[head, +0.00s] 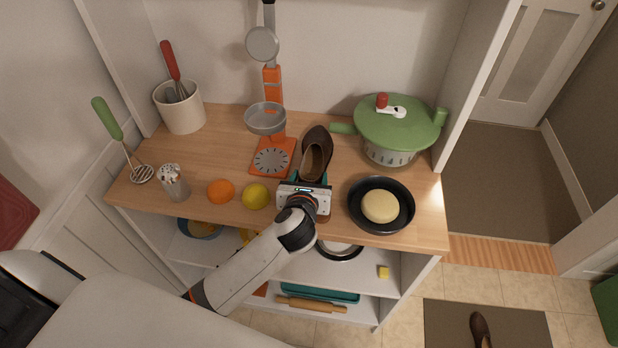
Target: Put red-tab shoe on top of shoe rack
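A dark brown shoe (317,145) is at the middle of the wooden top, its toe pointing to the back wall and its opening facing up. My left gripper (305,182) is at its heel end, with teal finger parts on either side. The gripper body hides the heel, so I cannot tell whether the fingers press on the shoe or whether it rests on the wood. No red tab shows. The wood-topped shelf unit (222,167) is the only rack-like thing in view. A second brown shoe (480,328) is on a floor mat, cut off by the frame. My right gripper is out of view.
A black pan (352,211) is right of my gripper, a green pot (398,128) behind it. A kitchen scale (272,160), a lemon (255,196), an orange (221,190), a shaker (173,184) and a utensil crock (182,112) stand left. Lower shelves hold cookware.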

